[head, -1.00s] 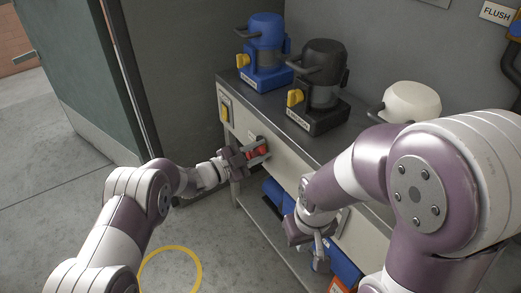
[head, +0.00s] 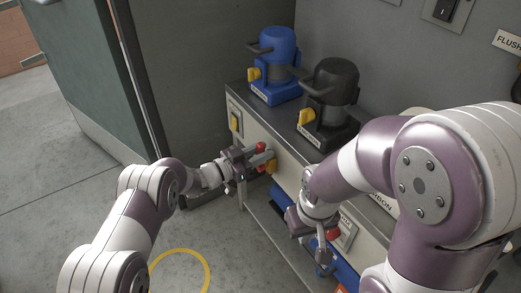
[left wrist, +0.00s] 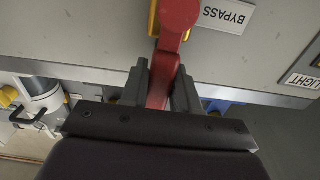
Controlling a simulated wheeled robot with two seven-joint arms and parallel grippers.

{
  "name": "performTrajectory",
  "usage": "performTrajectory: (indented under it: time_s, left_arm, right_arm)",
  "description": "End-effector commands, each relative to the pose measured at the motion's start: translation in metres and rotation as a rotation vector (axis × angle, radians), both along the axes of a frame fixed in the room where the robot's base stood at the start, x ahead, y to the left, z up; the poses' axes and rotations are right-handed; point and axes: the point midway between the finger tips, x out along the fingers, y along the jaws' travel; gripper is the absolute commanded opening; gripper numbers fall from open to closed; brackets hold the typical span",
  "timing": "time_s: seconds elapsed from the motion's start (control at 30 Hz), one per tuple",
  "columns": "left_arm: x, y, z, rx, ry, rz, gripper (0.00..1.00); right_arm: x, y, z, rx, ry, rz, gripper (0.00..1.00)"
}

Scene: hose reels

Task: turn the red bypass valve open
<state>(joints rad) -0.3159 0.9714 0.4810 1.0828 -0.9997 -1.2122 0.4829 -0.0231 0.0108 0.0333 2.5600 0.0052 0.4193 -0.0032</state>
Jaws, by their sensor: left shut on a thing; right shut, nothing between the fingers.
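The red bypass valve handle (head: 261,147) is on the light front panel of the bench, with a yellow part (head: 271,166) beside it. The fingers partly hide the handle in the head view. My right gripper (head: 325,264) is shut and empty, low in front of the bench, near another red part (head: 332,234).
A blue machine (head: 275,62) and a black machine (head: 329,100) with yellow valves stand on the bench top (head: 238,88). A yellow-marked switch plate (head: 235,120) is left of the bypass valve. A yellow ring (head: 180,252) marks the open floor.

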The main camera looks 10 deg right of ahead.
Motion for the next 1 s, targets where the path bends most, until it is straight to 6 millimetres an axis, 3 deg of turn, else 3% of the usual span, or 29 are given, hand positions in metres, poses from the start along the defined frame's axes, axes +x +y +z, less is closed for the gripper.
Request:
performTrajectory:
  time_s: [0.57, 0.6, 0.67, 1.0]
  left_arm:
    - [0.0002, 0.0008, -0.0009, -0.011, 0.034, 0.003, 0.0]
    - [0.0002, 0.0008, -0.001, -0.011, 0.033, 0.003, 0.33]
    - [0.0002, 0.0008, -0.0009, -0.011, 0.033, 0.003, 0.51]
    - [-0.0013, 0.0048, 0.0004, -0.01, 0.031, 0.002, 0.51]
  right_arm:
    - [0.0, 0.0, 0.0019, 0.0, 0.0, 0.0, 0.0]
    - [0.0, 0.0, 0.0019, 0.0, 0.0, 0.0, 0.0]
    - [0.0, 0.0, 0.0019, 0.0, 0.0, 0.0, 0.0]
    - [-0.0001, 0.0, 0.0038, 0.0, 0.0, 0.0, 0.0]
